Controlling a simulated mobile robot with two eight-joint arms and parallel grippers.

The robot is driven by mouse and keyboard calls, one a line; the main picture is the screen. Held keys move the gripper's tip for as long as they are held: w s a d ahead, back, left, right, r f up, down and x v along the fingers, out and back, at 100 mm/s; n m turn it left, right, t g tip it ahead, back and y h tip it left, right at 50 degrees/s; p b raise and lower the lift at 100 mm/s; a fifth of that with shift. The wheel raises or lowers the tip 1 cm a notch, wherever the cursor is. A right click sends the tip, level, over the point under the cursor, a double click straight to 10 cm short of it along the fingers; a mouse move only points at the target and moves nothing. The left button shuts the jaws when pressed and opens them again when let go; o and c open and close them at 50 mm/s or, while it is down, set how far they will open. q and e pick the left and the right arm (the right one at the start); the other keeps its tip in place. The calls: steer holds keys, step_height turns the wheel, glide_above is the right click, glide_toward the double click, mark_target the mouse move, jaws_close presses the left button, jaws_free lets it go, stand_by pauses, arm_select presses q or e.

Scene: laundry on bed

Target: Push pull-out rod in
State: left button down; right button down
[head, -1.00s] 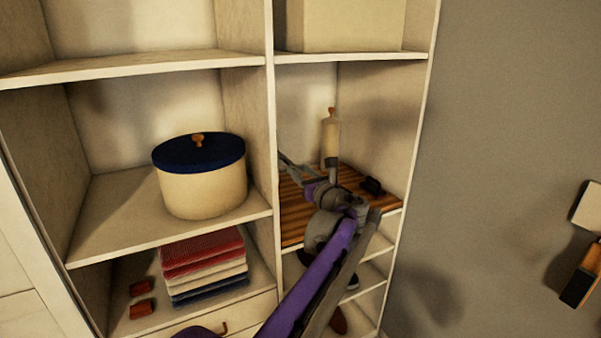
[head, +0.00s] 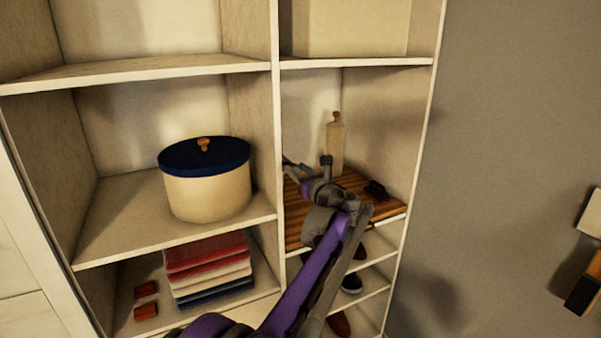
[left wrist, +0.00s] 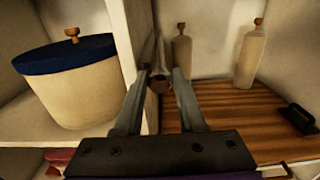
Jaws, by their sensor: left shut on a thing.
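My left gripper (head: 288,165) reaches into the right-hand shelf bay, close beside the upright divider (head: 278,130). In the left wrist view, its two fingers (left wrist: 164,76) close in on a small brownish piece (left wrist: 160,84) at their tips. It appears to be the end of the pull-out rod, by the divider's front edge. The rest of the rod is hidden or too dark to make out. My right gripper is not in view.
The bay has a slatted wooden surface (head: 294,236) with a bottle (head: 335,148) and a dark handled object (head: 376,190); another bottle (left wrist: 182,52) shows in the wrist view. Left are a blue-lidded pot (head: 205,188) and folded cloths (head: 208,268). Shoes (head: 350,283) lie below.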

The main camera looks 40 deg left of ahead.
arm_select(q)
steer(key=c, duration=0.9)
jaws_free()
steer(key=shift+r, duration=0.1)
steer(key=o, duration=0.4)
steer(key=shift+a, duration=0.15)
steer(key=b+v, duration=0.1)
steer(key=v, duration=1)
steer(key=shift+w, duration=0.1)
